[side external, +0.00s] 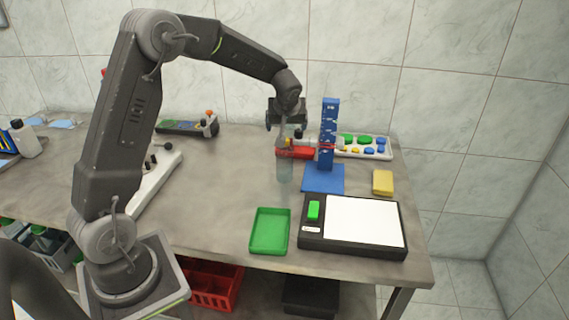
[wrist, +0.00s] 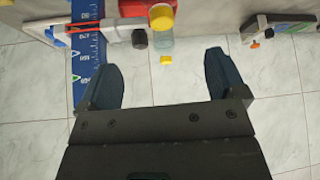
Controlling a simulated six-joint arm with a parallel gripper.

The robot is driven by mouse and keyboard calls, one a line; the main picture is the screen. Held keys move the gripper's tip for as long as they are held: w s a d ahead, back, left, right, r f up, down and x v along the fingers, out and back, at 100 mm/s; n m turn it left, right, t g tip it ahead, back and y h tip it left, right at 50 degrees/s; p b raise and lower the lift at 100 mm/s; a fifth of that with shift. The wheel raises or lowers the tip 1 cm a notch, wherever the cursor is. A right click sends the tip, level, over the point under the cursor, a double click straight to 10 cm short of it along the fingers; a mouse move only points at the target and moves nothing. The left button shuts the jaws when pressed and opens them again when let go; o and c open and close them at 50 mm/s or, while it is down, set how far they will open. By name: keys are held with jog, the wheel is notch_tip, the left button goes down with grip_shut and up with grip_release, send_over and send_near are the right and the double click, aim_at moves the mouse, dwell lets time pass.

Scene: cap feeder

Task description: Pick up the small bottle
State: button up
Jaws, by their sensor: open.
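A small clear bottle (side external: 285,168) stands on the table below my gripper, pale and see-through in the side view. My gripper (side external: 285,124) is above the table, next to the blue upright. In the wrist view its two dark fingers (wrist: 163,62) are spread wide with nothing between them. The bottle's exact distance from the fingers is hard to tell.
A blue upright stand (side external: 328,135) with a red clamp (side external: 295,153) is close beside the gripper. A green tray (side external: 270,231), a black-framed white panel (side external: 365,221) and a yellow block (side external: 383,182) lie to the front and right.

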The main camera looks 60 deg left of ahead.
send_over(284, 160)
jog(key=w, duration=0.1)
jog(key=f, duration=0.3)
jog(key=a+f, duration=0.1)
jog(key=f, duration=0.1)
jog(key=shift+w+f, duration=0.1)
jog(key=shift+f, duration=0.1)
jog(key=x, duration=0.4)
jog(key=shift+s+d+f, duration=0.15)
jog(key=shift+s, duration=0.15)
jog(key=shift+w+a+f, duration=0.25)
jog(key=shift+a+f, duration=0.05)
jog(key=shift+f, duration=0.2)
jog(key=shift+c, duration=0.3)
jog(key=c, duration=1.4)
jog(key=shift+r, duration=0.15)
